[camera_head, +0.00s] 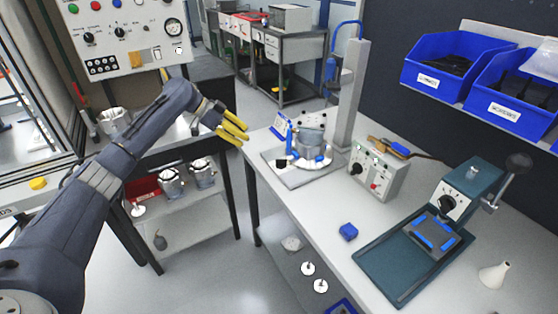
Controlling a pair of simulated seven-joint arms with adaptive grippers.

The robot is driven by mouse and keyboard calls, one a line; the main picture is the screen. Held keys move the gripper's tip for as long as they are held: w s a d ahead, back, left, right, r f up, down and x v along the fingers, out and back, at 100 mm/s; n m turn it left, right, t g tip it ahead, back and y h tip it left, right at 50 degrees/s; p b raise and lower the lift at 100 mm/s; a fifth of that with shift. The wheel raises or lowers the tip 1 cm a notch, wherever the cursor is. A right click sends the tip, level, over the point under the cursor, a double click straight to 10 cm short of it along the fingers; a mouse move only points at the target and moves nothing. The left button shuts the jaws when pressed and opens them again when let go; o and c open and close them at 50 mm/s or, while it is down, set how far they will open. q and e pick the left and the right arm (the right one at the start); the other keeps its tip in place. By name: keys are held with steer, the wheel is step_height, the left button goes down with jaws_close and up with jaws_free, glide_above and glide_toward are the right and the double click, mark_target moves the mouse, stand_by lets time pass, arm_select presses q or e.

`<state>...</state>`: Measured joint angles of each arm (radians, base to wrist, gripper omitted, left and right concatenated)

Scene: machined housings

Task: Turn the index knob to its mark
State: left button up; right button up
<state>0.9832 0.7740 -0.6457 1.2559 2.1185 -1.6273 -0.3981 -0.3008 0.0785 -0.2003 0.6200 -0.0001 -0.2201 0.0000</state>
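A black knob (446,203) sits on a white marked dial face on the teal fixture (478,183) at the right of the bench. Its pointer and marks are too small to read. Other dark knobs show on the grey control box (357,168) and the wall panel (120,32), and I cannot tell from labels which is the index knob. My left gripper (243,135) has yellow fingers, slightly apart with nothing between them. It hangs in the air left of the bench, far from the teal fixture. My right gripper is out of view.
A column stand (350,100) with a metal housing (308,145) at its base stands at the bench's back left. Blue bins (440,67) hang above. The bench's front left is clear.

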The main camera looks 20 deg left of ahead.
mark_target(277, 160)
arm_select(q)
steer(key=x, duration=1.7)
steer(key=shift+f, duration=0.2)
jaws_close()
